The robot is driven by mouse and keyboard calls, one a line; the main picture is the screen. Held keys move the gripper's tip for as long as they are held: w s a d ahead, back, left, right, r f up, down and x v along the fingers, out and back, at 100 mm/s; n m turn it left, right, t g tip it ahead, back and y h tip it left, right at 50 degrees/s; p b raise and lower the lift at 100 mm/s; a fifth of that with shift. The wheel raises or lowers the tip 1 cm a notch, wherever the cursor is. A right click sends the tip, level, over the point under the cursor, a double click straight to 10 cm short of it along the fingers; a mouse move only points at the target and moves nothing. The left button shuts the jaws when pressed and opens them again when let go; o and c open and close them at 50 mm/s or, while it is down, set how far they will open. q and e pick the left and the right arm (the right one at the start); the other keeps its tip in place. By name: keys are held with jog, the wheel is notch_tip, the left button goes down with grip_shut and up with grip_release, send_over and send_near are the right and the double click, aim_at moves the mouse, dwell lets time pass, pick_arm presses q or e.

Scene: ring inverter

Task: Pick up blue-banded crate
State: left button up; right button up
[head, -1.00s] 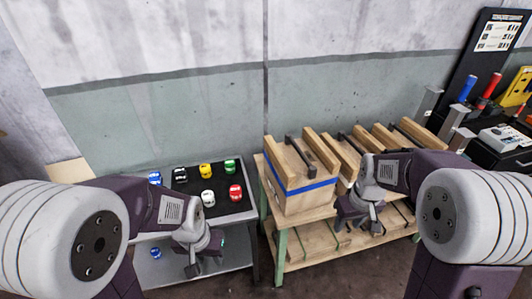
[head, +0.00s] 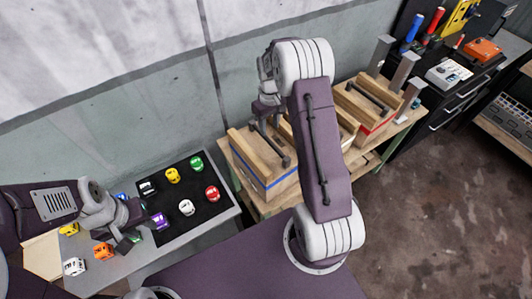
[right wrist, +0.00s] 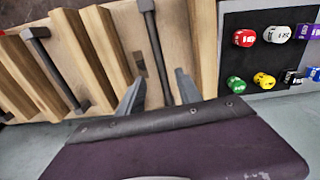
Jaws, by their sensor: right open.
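The blue-banded crate (head: 248,152) is a wooden box with a blue band and a dark bar handle (head: 270,143). It stands on the wooden bench in the head view, partly hidden by my right arm. My right gripper (head: 264,108) is over its far end. In the right wrist view, my right gripper (right wrist: 158,88) is open, with its fingers on either side of the dark handle (right wrist: 153,45). The handle is not visibly clamped. My left gripper (head: 132,236) is low over the left table, near the toy cars; its jaw gap is unclear.
A red-banded crate (head: 368,106) and another crate, mostly hidden by my arm, stand farther right on the bench. The wall (head: 150,110) is close behind. Open floor (head: 430,220) lies to the right.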

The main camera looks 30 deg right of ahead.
aim_at(269, 140)
jog(key=shift+s+f, duration=0.25)
jog(key=f, duration=0.1)
jog(key=w+f+p, duration=0.1)
jog(key=f, duration=0.2)
jog(key=shift+w+a, duration=0.15)
jog(key=shift+w, duration=0.15)
jog(key=shift+s+f+p, duration=0.6)
jog(key=shift+f+p, duration=0.3)
jog(key=shift+p, duration=0.35)
notch_tip(269, 140, down, 3)
jog(key=shift+r, duration=0.2)
jog(key=shift+w+f, duration=0.3)
jog(key=shift+f, duration=0.05)
jog(key=shift+c, duration=0.3)
jog(key=shift+s+r, duration=0.1)
jog(key=shift+s, duration=0.05)
grip_shut()
pick_arm(q)
jog(key=r, duration=0.3)
jog(key=shift+w+a+r, duration=0.1)
jog(key=shift+w+r, duration=0.15)
jog(key=shift+r, duration=0.05)
jog(key=shift+w, duration=0.1)
pick_arm(e)
jog(key=shift+r, duration=0.1)
